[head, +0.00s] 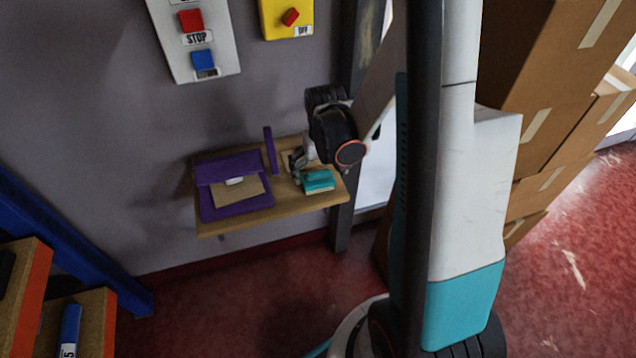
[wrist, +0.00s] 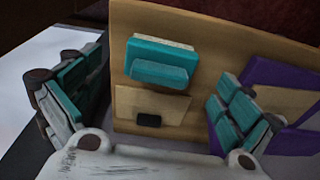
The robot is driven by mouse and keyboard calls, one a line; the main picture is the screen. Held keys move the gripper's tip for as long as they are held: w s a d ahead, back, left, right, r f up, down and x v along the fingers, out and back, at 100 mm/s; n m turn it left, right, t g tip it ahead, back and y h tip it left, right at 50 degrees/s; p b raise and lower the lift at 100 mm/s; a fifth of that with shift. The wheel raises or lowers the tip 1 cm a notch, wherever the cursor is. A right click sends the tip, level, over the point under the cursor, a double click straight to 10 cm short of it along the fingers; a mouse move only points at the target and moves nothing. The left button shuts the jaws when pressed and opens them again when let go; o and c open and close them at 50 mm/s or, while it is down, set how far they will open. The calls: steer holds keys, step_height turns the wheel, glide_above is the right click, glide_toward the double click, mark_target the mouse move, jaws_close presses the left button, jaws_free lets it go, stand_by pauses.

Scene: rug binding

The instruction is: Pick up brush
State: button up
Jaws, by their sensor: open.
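The brush (head: 318,181) is a teal block with a pale edge, lying on the right part of a small wooden wall shelf (head: 240,220). In the wrist view the brush (wrist: 160,62) lies ahead, above the middle of the picture. My gripper (head: 298,166) is low over the shelf, just left of the brush in the head view. In the wrist view my gripper (wrist: 157,92) is open, its teal-padded fingers wide apart at left and right. Nothing is between the fingers; the brush appears apart from them.
A purple holder (head: 207,210) with a tan card (head: 240,192) sits on the shelf's left. A purple upright piece (head: 270,150) stands near my gripper. A tan plate (wrist: 175,107) with a black patch lies near the brush. Cardboard boxes (head: 530,90) are stacked at right.

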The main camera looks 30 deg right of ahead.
mark_target(319, 173)
steer(key=f+b, duration=0.1)
steer(key=f, duration=0.1)
steer(key=w+f+b, duration=0.1)
steer(key=f, duration=0.2)
steer(key=shift+w+d, duration=0.15)
steer(key=shift+r, duration=0.1)
steer(key=c, duration=1.2)
